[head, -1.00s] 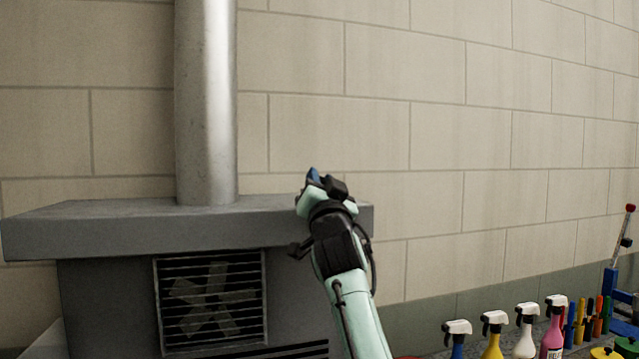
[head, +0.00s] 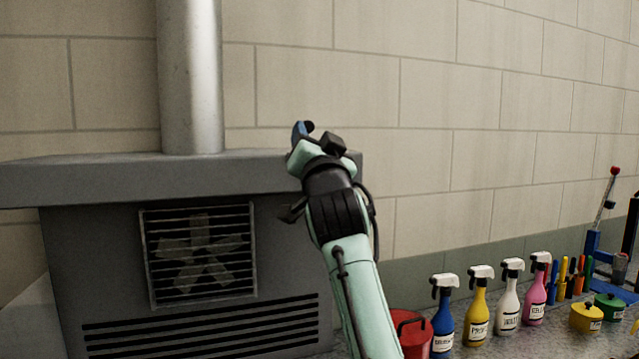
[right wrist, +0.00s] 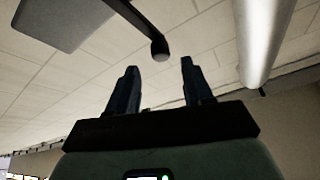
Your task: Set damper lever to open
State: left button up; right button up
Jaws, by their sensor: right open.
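A dark rod with a round knob (right wrist: 160,51), which looks like the damper lever, reaches in from the top of the right wrist view. The knob shows between and just beyond my right gripper's fingertips; I cannot tell how far apart they are in depth. My right gripper (right wrist: 159,68) is open, with two dark blue fingers pointing up and nothing seen held. In the head view the right gripper (head: 304,131) is raised before the top right part of the grey cabinet (head: 80,262). The lever cannot be made out there. My left gripper is out of view.
A metal duct (head: 190,75) rises from the cabinet, and also shows in the right wrist view (right wrist: 265,40). A fan grille (head: 198,255) is on its front. Spray bottles (head: 478,312), a red can (head: 411,335) and pots (head: 586,317) stand at right.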

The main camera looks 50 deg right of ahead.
pick_arm(q)
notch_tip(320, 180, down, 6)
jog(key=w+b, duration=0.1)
jog(key=b, duration=0.5)
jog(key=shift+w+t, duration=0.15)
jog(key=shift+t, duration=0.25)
pick_arm(e)
jog(key=v, duration=0.7)
jog(key=shift+f, duration=0.15)
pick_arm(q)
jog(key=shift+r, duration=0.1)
pick_arm(e)
jog(key=shift+s+a, duration=0.1)
